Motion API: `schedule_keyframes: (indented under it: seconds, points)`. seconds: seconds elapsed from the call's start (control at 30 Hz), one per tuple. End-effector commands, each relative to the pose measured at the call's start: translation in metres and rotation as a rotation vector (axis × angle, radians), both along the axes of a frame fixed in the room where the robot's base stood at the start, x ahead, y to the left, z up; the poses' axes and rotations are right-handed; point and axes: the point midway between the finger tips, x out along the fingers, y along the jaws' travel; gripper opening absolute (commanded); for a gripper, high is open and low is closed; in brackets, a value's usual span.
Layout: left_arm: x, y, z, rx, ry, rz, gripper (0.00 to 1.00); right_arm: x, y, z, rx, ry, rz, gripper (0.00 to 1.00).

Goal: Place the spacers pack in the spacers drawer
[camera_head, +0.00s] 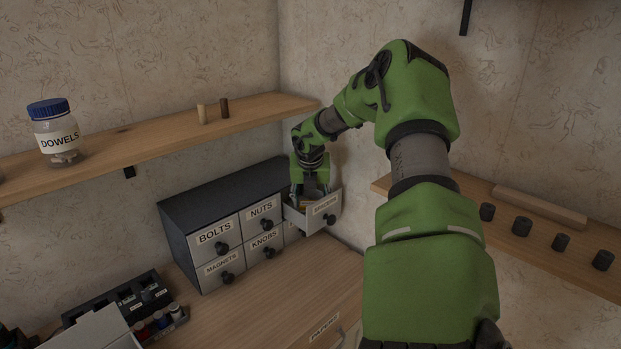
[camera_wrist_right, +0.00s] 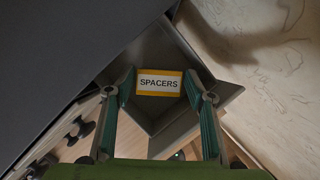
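The spacers pack (camera_wrist_right: 159,83) is a small box with a yellow border and a white SPACERS label. In the wrist view it lies between the fingertips of my right gripper (camera_wrist_right: 160,76), which appear closed on its two sides. The spacers drawer (camera_head: 325,207) is the pulled-out grey drawer at the top right of the cabinet; its walls (camera_wrist_right: 176,134) surround the pack in the wrist view. In the head view my right gripper (camera_head: 309,190) points down into this drawer, and a bit of yellow shows there. Whether the pack touches the drawer floor is unclear. My left gripper is not in view.
The dark cabinet (camera_head: 188,208) has other labelled drawers, such as bolts (camera_head: 213,236) and nuts (camera_head: 262,214), closed. A wooden shelf (camera_head: 150,140) with a dowels jar (camera_head: 55,138) hangs above. Another shelf (camera_head: 570,245) is at right. The wall is close beside the open drawer.

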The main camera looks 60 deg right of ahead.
Motion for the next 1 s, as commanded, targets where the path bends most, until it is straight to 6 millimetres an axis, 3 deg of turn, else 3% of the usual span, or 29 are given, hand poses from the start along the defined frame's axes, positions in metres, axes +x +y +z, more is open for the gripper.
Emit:
schedule_keyframes:
  seconds: [0.23, 0.4, 0.47, 1.0]
  points:
    - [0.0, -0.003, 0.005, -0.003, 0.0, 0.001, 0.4, 0.0, 0.0, 0.004, 0.0, 0.001, 0.0, 0.49]
    - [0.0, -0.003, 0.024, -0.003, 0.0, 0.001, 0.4, -0.001, 0.0, 0.017, 0.0, 0.002, -0.001, 0.49]
    - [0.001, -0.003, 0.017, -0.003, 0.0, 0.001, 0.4, 0.0, 0.003, 0.02, -0.001, -0.003, 0.002, 0.49]
    - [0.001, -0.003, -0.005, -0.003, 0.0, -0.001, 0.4, -0.018, 0.034, 0.105, -0.001, -0.004, 0.001, 0.49]
